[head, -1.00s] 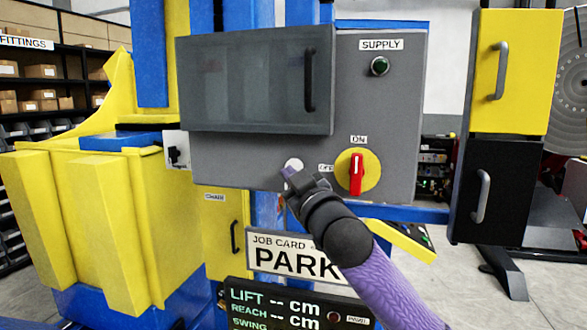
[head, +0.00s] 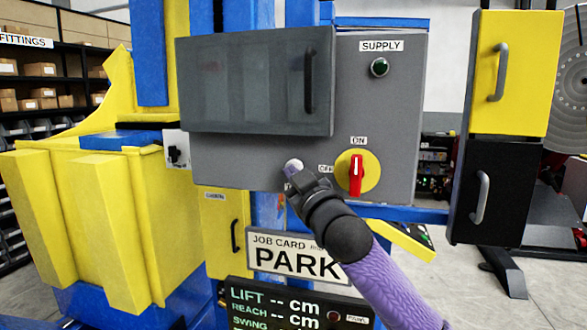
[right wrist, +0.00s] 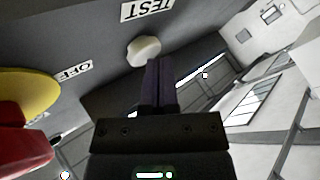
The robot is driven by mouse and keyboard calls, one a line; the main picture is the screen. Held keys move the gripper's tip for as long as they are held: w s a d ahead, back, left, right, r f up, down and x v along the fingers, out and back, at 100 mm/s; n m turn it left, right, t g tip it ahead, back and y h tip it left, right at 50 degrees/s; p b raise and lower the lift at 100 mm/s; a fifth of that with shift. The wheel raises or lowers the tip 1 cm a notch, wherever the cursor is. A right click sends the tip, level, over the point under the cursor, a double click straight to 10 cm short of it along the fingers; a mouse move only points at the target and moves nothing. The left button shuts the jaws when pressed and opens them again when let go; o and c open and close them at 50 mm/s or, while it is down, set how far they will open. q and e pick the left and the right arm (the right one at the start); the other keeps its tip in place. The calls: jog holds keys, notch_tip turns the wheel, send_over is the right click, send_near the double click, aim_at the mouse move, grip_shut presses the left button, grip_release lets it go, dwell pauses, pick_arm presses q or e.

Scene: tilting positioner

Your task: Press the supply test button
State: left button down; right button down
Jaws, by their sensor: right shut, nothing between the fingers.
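The white round test button (head: 292,163) is on the lower part of the grey supply panel (head: 235,165). It also shows in the right wrist view (right wrist: 143,50), beside a TEST label (right wrist: 147,8). My right gripper (head: 293,172) is shut and empty, its fingertips right at the button's lower edge. In the right wrist view the fingertips (right wrist: 156,66) overlap or adjoin the button's edge; I cannot tell whether they touch it. The green SUPPLY lamp (head: 379,67) looks dark. My left gripper is not in view.
A red rotary switch (head: 356,175) on a yellow disc stands just right of my gripper, its handle upright toward ON. A grey cover with a handle (head: 255,80) juts out above the button. A PARK job card (head: 296,256) and a display (head: 290,305) are below.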

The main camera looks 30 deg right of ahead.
jog(key=shift+w+d, duration=0.2)
dwell(0.3)
jog(key=shift+s+a, duration=0.6)
jog(key=shift+a, duration=0.05)
jog(key=s+a, duration=0.3)
jog(key=shift+s+a, duration=0.1)
jog(key=shift+a, duration=0.3)
dwell(0.3)
dwell(0.5)
